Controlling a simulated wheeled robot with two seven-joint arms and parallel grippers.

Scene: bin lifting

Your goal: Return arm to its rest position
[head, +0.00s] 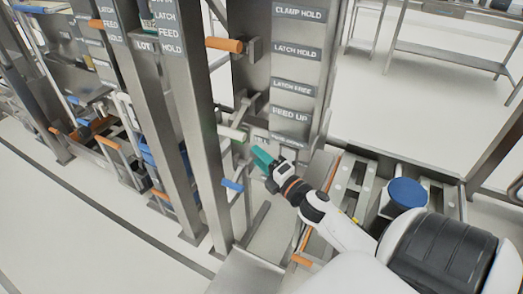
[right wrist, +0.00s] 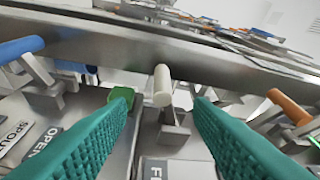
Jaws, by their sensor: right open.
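My right arm reaches in from the lower right of the head view, and its gripper (head: 262,158) has teal fingers. It is just to the right of and below a white lever handle (head: 232,133) on the metal frame. In the right wrist view the two teal fingers of the gripper (right wrist: 163,105) are spread apart. The white handle (right wrist: 162,86) shows in the gap between them, end on, and neither finger is seen touching it. My left gripper is not in view.
An orange handle (head: 224,44) is above and a blue handle (head: 232,185) below the white one. A labelled metal panel (head: 293,83) stands behind. A metal post (head: 196,130) is left of the gripper. A blue round-topped item (head: 407,193) is near my right arm. Open floor (head: 400,100) lies beyond.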

